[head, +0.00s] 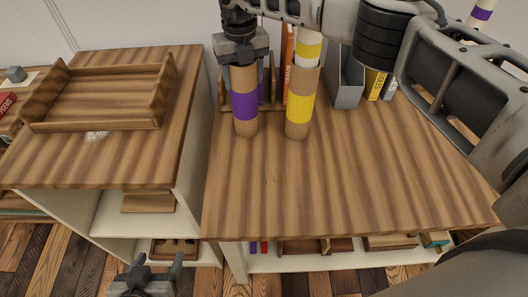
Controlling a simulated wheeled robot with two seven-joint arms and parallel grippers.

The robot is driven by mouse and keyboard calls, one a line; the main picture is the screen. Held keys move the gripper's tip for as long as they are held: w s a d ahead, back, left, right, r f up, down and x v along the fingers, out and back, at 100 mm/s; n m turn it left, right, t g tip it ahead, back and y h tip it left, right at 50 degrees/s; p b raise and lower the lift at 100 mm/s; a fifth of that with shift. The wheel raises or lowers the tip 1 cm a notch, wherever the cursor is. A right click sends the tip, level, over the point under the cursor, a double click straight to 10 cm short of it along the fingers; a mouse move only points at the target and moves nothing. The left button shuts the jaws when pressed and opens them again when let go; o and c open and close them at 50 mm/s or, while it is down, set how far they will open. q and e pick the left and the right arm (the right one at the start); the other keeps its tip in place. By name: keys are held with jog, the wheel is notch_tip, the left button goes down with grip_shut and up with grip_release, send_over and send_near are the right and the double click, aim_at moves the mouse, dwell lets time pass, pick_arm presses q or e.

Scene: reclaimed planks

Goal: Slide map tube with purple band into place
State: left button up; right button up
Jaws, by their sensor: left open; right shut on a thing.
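A brown map tube with a purple band (245,107) stands upright on the wooden tabletop, towards the back left. My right gripper (243,62) reaches down from above and is shut on its upper end, hiding the rim. Just to its right stands a brown tube with a yellow band (299,108). A white tube with a yellow band (308,48) rises out of that one. A white tube with a purple band (482,14) shows at the top right, its lower part hidden by my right arm. My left gripper (147,268) is open and empty, low in front of the furniture.
Behind the tubes stand a grey file holder (345,85), an orange book (289,60) and yellow books (375,84). A wooden tray (100,125) lies on the left cabinet. The front and middle of the tabletop (320,185) are clear. Shelves below hold boxes.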

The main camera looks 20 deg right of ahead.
jog(key=o, duration=1.3)
notch_tip(320, 180, up, 7)
jog(key=p, duration=0.4)
jog(key=shift+p, duration=0.35)
jog(key=shift+o, duration=0.8)
